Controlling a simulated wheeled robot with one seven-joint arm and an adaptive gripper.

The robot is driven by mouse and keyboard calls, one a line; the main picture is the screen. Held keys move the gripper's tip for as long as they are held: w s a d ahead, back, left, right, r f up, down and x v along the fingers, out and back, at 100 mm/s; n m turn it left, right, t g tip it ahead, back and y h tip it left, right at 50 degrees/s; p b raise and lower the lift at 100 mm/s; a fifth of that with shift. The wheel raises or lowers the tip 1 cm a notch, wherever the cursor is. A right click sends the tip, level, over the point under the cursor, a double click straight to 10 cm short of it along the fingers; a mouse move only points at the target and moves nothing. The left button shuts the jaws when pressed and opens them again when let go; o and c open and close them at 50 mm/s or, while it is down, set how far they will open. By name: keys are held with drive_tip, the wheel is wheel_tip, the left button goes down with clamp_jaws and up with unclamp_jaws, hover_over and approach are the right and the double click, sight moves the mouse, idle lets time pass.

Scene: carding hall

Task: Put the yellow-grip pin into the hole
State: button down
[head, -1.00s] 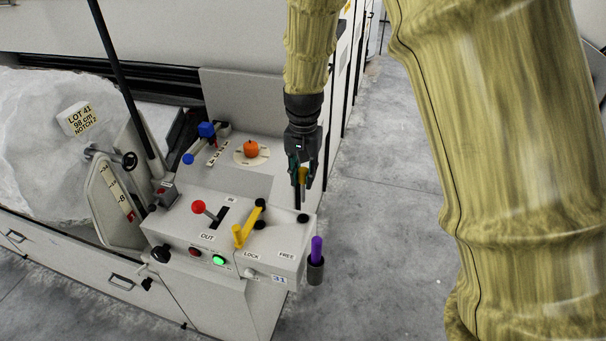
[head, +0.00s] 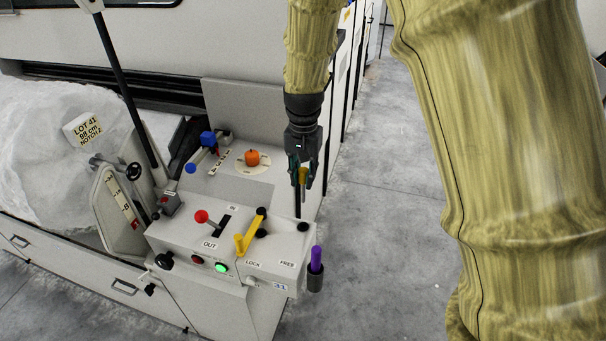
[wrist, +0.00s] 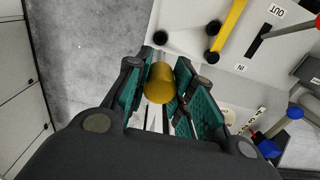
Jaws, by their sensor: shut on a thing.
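My gripper (head: 303,180) is shut on the yellow-grip pin (head: 303,175), with the pin's grey shank pointing down below the fingers. In the wrist view the yellow grip (wrist: 160,82) sits between the green-lined fingers. The pin is above and beyond the right end of the control panel. A dark round spot (head: 303,227), which looks like a hole, is at the panel's right end near the FREE label; it also shows in the wrist view (wrist: 160,38). The pin's tip is apart from it.
A yellow lever (head: 250,231) stands by LOCK, with dark round spots beside it. A purple-grip pin (head: 316,259) stands in a dark cup on the panel's right side. A red-knob lever (head: 202,217), orange knob (head: 252,158) and blue-knob handle (head: 207,138) are leftward. Open floor lies right.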

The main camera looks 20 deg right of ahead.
drive_tip(key=shift+r+p, duration=1.05)
drive_tip(key=shift+r, duration=0.4)
